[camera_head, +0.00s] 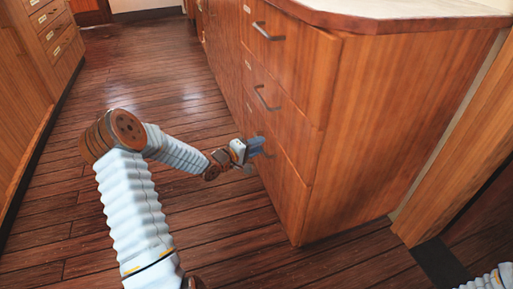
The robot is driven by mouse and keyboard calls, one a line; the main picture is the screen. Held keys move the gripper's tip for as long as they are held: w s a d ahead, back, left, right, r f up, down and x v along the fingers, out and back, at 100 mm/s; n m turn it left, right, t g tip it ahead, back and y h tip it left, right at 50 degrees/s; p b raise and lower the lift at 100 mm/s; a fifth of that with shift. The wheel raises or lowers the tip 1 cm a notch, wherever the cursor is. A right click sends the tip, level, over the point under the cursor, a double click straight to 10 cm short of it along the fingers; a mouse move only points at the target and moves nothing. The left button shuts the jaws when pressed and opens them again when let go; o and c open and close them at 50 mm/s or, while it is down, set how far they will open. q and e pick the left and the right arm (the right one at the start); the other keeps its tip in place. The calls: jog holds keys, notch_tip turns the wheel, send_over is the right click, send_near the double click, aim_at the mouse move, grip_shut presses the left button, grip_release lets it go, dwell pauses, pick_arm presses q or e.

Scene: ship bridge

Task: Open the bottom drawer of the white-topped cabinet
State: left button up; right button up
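The white-topped cabinet (375,125) is wooden and stands at the right, with its drawer fronts facing left. Its bottom drawer (283,192) looks flush with the cabinet face. My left gripper (256,147) is at the upper part of that drawer front, where the handle would be. The gripper covers the handle, and the fingers are too small to tell whether they are open or shut on it. The middle drawer handle (265,98) and the top drawer handle (268,32) are dark metal bars. My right gripper is not in view; only a bit of my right arm shows at the lower right corner.
Another wooden cabinet with drawers (50,30) stands along the left side. The dark plank floor (140,75) between the cabinets is clear apart from my arm. A wooden post or panel (455,150) stands just right of the white-topped cabinet.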

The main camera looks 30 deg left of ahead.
pick_arm(q)
grip_shut()
dwell(1.5)
